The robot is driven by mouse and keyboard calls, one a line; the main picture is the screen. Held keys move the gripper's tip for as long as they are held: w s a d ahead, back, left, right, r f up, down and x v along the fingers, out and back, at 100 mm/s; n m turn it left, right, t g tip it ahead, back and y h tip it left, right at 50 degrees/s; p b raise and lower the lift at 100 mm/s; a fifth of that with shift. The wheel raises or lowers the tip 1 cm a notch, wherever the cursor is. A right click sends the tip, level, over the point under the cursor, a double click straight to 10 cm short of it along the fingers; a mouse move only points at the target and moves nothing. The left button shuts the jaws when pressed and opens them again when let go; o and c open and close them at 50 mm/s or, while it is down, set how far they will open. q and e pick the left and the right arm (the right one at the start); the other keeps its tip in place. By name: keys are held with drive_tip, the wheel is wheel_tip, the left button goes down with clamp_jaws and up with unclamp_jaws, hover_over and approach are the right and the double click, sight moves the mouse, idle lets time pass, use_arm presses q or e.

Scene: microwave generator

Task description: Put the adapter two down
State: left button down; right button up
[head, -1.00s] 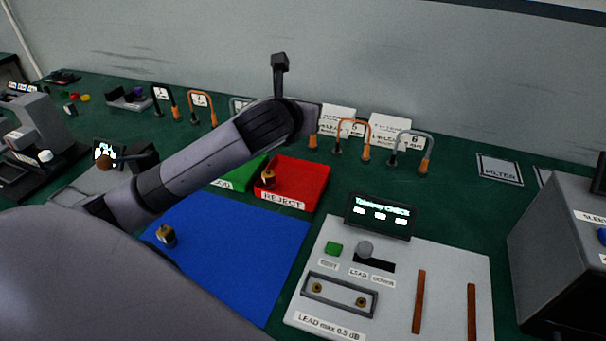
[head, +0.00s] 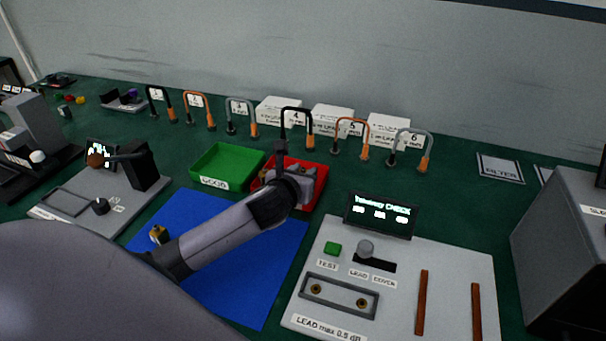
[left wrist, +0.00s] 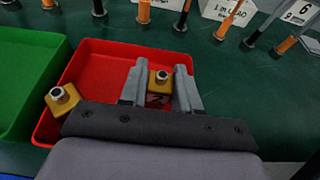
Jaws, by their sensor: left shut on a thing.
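My left gripper (left wrist: 159,88) is shut on a brass adapter (left wrist: 160,78) with a round metal socket on top. A mark on its front looks like a 2. It is inside the outline of the red tray (left wrist: 95,62); I cannot tell whether it touches the tray floor. In the head view, my left gripper (head: 290,168) is over the red tray (head: 321,180), and the arm mostly hides the held adapter. Another brass adapter (left wrist: 62,98) is at the tray's left side. A further brass adapter (head: 158,235) stands on the blue mat (head: 190,212). My right gripper is not in view.
The green tray (head: 228,160) labelled GOOD adjoins the red tray on the left. Several looped leads and white boxes (head: 333,116) stand behind. A grey test panel (head: 440,260) is at the right. The blue mat in front is mostly clear.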

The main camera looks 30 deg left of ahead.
use_arm(q)
drive_tip(key=c, duration=0.8)
unclamp_jaws()
drive_tip(key=shift+r, duration=0.1)
drive_tip(key=v, duration=1.2)
drive_tip(key=shift+p, duration=0.4)
